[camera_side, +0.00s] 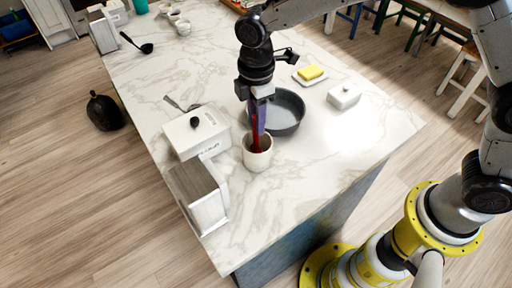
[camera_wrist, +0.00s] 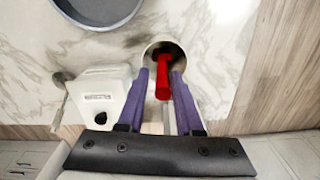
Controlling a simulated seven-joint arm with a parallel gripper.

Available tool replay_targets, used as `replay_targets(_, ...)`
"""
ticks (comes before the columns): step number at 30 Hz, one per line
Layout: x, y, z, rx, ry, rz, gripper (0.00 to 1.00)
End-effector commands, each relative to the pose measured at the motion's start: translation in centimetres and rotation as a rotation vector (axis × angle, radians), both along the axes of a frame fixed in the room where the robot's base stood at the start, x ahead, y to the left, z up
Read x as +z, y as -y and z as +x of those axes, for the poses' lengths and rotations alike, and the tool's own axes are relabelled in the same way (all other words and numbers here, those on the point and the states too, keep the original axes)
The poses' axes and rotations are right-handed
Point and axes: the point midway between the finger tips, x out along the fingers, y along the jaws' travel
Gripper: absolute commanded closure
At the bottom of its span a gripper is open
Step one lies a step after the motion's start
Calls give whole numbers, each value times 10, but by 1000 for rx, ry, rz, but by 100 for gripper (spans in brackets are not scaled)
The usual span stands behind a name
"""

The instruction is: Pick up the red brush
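The red brush (camera_side: 255,142) stands in a white crock (camera_side: 258,160) near the counter's front corner. In the wrist view its red handle (camera_wrist: 163,80) points up out of the round mouth of the crock (camera_wrist: 152,50). The brush's lower end is hidden inside the crock. My gripper (camera_side: 257,122) points down just above the crock. In the wrist view its two purple fingers (camera_wrist: 161,78) lie on either side of the red handle, apart, with a narrow gap showing beside it. Whether either finger touches the handle I cannot tell.
A dark pan (camera_side: 286,112) stands right behind the crock. A white lidded box (camera_side: 184,142) and a grey-white holder (camera_side: 194,195) stand close on the left. A yellow block on a dish (camera_side: 311,73) and a white butter box (camera_side: 344,96) are to the right. The counter's front right is clear.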

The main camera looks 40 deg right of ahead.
Motion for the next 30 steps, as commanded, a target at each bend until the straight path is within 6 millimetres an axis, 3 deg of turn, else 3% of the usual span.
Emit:
replay_targets(5, -13, -1, -1, 0, -3, -2, 66)
replay_targets(13, -49, -3, -4, -1, -3, -2, 66)
replay_targets(23, -56, -3, -3, 0, 0, 0, 66)
replay_targets(29, -56, -3, -3, 0, 0, 0, 100)
replay_targets(30, -56, -3, -3, 0, 0, 0, 100)
